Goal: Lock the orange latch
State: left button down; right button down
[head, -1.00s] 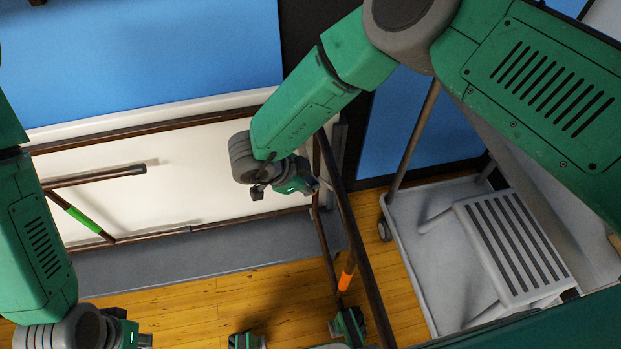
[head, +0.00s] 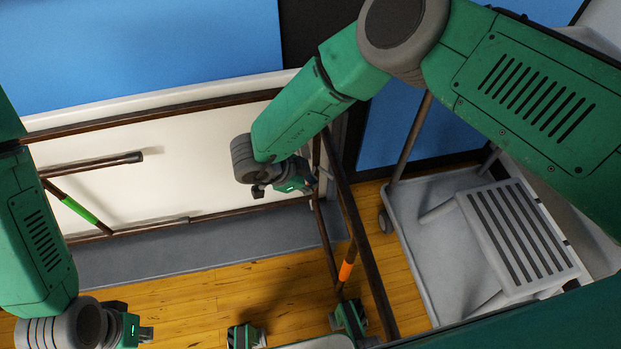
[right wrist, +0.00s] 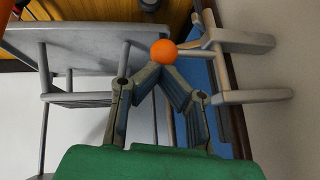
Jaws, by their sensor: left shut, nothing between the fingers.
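An orange band (head: 347,270) sits on a thin brown bar, low and right of centre in the head view. In the right wrist view a round orange knob (right wrist: 164,49) shows at the fingertips of my right gripper (right wrist: 161,68). The fingertips meet just below the knob; I cannot tell whether they touch it. In the head view my right gripper (head: 304,182) is beside the upright brown bars, above and left of the orange band, with its tips partly hidden. My left gripper (head: 147,333) is shut and empty at the lower left, away from the bars.
A brown rail frame (head: 150,114) stands before a white panel, with a green-banded bar (head: 80,210) at left. A grey cart (head: 450,265) with a slatted grey stool (head: 515,240) is at right. Wooden floor (head: 190,310) shows below.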

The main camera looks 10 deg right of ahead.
jog(key=shift+s+a+f, duration=0.1)
jog(key=shift+a+f, duration=0.05)
jog(key=v, duration=1.2)
